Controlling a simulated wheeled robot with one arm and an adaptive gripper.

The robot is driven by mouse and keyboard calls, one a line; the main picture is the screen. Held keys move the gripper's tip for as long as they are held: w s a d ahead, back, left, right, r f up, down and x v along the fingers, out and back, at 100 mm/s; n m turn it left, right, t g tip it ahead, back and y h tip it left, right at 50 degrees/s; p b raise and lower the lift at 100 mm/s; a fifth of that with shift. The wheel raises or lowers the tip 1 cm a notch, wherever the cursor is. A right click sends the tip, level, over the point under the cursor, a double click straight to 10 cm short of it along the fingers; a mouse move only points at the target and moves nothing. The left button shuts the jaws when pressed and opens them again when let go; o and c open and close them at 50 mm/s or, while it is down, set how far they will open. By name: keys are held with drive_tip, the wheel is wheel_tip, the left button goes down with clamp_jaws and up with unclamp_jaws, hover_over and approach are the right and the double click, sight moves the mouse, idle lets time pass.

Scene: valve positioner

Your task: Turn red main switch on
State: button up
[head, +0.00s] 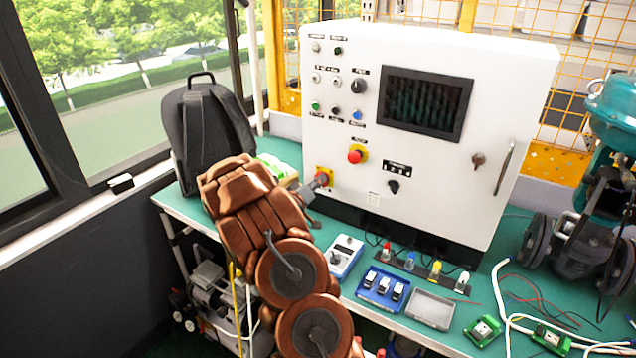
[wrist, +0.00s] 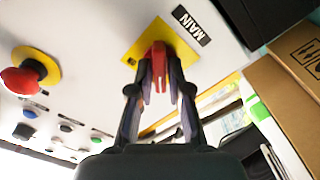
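The red main switch (wrist: 157,57) sits on a yellow square plate (wrist: 139,47) beside a black MAIN label (wrist: 191,25) in the wrist view. In the head view the red switch (head: 321,179) is at the lower left of the white control panel (head: 430,170), partly hidden by my gripper (head: 313,186). In the wrist view my gripper (wrist: 160,75) has its two dark fingers on either side of the red handle, apparently touching it, with the handle between the tips. The handle's far side is hidden.
A red emergency button (head: 355,157) is right of the switch, with small knobs above. A black backpack (head: 207,130) stands left on the green table (head: 485,262). A cardboard box (wrist: 290,75) is near the gripper. Trays and tools lie in front of the panel.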

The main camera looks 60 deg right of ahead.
clamp_jaws()
drive_tip(key=shift+f+b, duration=0.2)
drive_tip(key=shift+b, duration=0.25)
drive_tip(key=shift+s+r+m+b, duration=0.1)
drive_tip(key=shift+s+m+b, duration=0.05)
drive_tip(key=shift+m+b, duration=9.05)
drive_tip(key=shift+o, duration=2.4)
unclamp_jaws()
